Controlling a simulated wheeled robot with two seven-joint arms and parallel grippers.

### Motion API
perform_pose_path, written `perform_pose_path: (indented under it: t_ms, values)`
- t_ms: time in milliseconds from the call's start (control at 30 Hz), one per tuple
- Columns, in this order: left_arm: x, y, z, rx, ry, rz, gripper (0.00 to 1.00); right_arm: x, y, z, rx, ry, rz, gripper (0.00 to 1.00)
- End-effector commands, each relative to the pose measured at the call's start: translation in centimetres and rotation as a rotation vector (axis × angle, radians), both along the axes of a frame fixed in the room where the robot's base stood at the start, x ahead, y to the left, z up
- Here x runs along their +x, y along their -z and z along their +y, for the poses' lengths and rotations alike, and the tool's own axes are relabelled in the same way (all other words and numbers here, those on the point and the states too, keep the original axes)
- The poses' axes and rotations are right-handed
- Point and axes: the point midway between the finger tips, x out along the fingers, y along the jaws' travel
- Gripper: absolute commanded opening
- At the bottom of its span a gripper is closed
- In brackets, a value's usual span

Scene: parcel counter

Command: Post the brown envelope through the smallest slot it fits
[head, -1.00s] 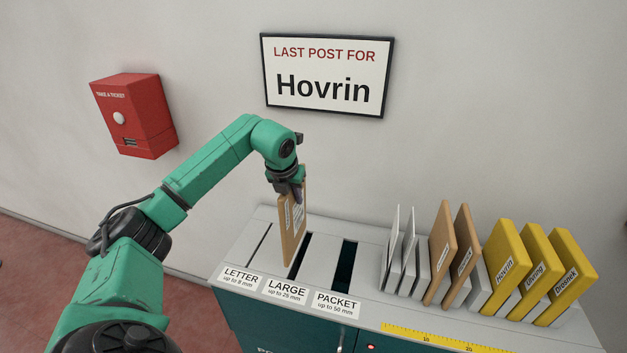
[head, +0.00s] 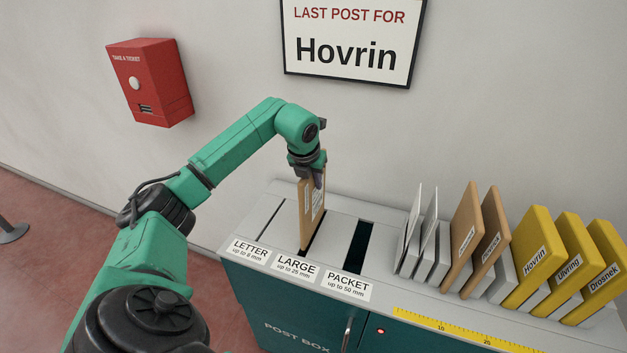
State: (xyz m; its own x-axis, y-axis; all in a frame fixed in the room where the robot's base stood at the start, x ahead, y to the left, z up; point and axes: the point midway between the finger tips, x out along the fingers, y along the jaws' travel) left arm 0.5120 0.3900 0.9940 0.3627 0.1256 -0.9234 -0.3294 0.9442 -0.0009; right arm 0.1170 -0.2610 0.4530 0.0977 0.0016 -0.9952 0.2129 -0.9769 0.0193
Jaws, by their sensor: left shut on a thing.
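A brown envelope (head: 311,215) with a white label is held upright by my left gripper (head: 308,176), which is shut on its top edge. The envelope stands over the slot marked LARGE (head: 318,238), up to 25 mm, and hides much of it. I cannot tell whether its lower edge has entered the slot. The LETTER slot (head: 268,217), up to 8 mm, is to the left. The wider PACKET slot (head: 357,250), up to 50 mm, is to the right and clear. My right gripper is not in view.
The post box (head: 290,320) has a rack at right with white letters (head: 427,235), brown envelopes (head: 488,240) and yellow packets (head: 540,262). A yellow ruler (head: 450,328) lies at the front edge. A wall sign (head: 348,50) reads Hovrin. A red ticket box (head: 150,85) hangs left.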

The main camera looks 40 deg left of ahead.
Motion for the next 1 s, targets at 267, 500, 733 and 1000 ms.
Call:
perform_pose_path:
  t_ms: [267, 500, 733, 1000]
  values:
    - [0.0, 2.5, 0.0, 0.0, 0.001, 0.0, 0.0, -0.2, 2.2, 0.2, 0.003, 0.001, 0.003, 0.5]
    - [0.0, 4.2, 0.0, 0.0, 0.0, -0.001, 0.0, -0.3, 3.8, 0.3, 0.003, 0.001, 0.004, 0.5]
    - [0.0, 5.9, 0.0, 0.001, 0.0, 0.0, 0.0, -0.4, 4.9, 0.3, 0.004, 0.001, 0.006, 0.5]
    - [0.0, 6.7, 0.0, 0.0, 0.0, 0.0, 0.0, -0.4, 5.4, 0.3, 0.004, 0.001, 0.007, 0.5]
